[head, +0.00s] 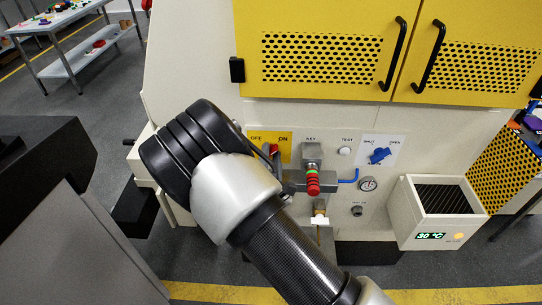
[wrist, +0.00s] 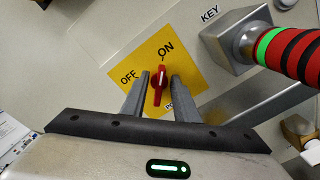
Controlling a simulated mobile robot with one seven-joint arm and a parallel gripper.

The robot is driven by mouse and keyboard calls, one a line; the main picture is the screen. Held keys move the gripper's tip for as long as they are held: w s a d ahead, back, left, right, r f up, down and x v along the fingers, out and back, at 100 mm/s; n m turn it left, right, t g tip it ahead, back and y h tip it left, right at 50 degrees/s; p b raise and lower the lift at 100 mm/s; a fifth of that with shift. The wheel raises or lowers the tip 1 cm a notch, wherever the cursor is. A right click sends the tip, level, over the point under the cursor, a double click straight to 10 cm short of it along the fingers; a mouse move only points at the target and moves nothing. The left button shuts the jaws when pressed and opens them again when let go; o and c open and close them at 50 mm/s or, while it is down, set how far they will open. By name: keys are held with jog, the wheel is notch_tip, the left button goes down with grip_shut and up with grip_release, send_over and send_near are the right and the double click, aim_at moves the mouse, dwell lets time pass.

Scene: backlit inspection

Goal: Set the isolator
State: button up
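The isolator is a red handle (wrist: 158,84) on a yellow plate (wrist: 188,76) marked OFF and ON. In the wrist view the handle's upper end points towards the ON label. My gripper (wrist: 161,80) is open, with one grey finger on each side of the handle. Small gaps show between the fingers and the handle, so no grip is visible. In the head view the red handle (head: 272,149) and yellow plate (head: 285,138) show just past my wrist, which hides part of the plate. A lower label on the plate is partly hidden by a finger.
Right of the isolator, a grey KEY block (head: 312,153) carries a red, green and black banded piece (head: 313,181) that sticks out close to my gripper. Further right are a white TEST button (head: 344,151), a blue knob (head: 380,155) and a gauge (head: 368,184). Yellow perforated doors (head: 330,60) are above.

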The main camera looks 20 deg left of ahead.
grip_shut()
jog(key=shift+r+n+p, duration=0.1)
jog(key=shift+n+p, duration=0.2)
jog(key=shift+a+r+n+p, duration=0.1)
jog(key=shift+n+p, duration=0.55)
jog(key=shift+n, duration=0.35)
jog(key=n+p, duration=0.1)
jog(key=n, duration=0.2)
jog(key=n+p, duration=0.2)
jog(key=n, duration=0.1)
jog(key=n+p, duration=0.2)
jog(key=n, duration=0.2)
jog(key=shift+s+a, duration=0.15)
jog(key=shift+a, duration=0.2)
jog(key=n+p, duration=0.1)
jog(key=n, duration=0.4)
jog(key=shift+a+f+p, duration=0.1)
jog(key=shift+f+p, duration=0.1)
jog(key=shift+p, duration=0.15)
jog(key=shift+n, duration=0.3)
